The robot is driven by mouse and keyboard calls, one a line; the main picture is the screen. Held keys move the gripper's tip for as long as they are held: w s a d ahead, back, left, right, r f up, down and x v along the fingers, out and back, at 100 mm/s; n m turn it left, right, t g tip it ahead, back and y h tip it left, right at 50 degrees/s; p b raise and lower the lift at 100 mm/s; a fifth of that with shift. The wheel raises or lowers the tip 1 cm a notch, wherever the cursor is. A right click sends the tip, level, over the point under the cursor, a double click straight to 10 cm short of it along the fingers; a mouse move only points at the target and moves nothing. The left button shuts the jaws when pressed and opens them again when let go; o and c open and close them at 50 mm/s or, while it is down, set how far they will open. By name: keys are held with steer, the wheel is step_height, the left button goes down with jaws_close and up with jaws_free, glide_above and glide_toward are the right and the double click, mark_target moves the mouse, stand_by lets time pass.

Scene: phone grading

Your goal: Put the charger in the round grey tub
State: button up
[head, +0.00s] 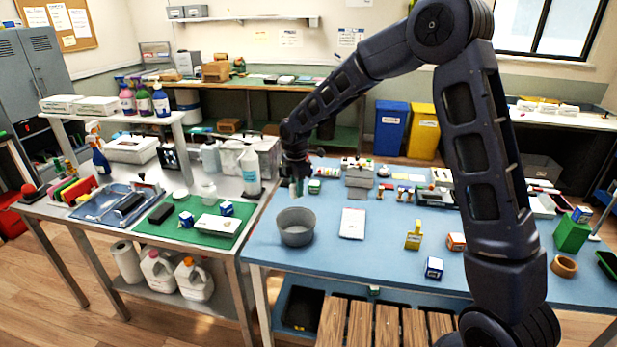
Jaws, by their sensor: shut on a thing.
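The round grey tub (297,236) stands upright near the left edge of the blue table, with its open top facing up. My gripper (297,184) points down above the tub's far side, clear of its rim. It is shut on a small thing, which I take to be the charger. The held thing is mostly hidden by the dark fingers and too small to make out clearly. The near inside wall of the tub and its floor are only partly in view.
A white flat box (352,223) lies right of the tub on the blue table (385,260). A yellow item (413,236) and a blue-and-white box (433,268) are further right. A spray bottle (250,170) and a green mat (170,232) are on the left bench.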

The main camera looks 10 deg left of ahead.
mark_target(296, 198)
steer(key=shift+s+a+f, duration=0.15)
steer(key=shift+s+f, duration=0.1)
steer(key=shift+s, duration=0.3)
step_height(296, 198, down, 11)
steer(key=shift+r, duration=0.2)
stand_by(0.3)
steer(key=o, duration=1.1)
steer(key=shift+c, duration=0.2)
steer(key=shift+r, duration=3.5)
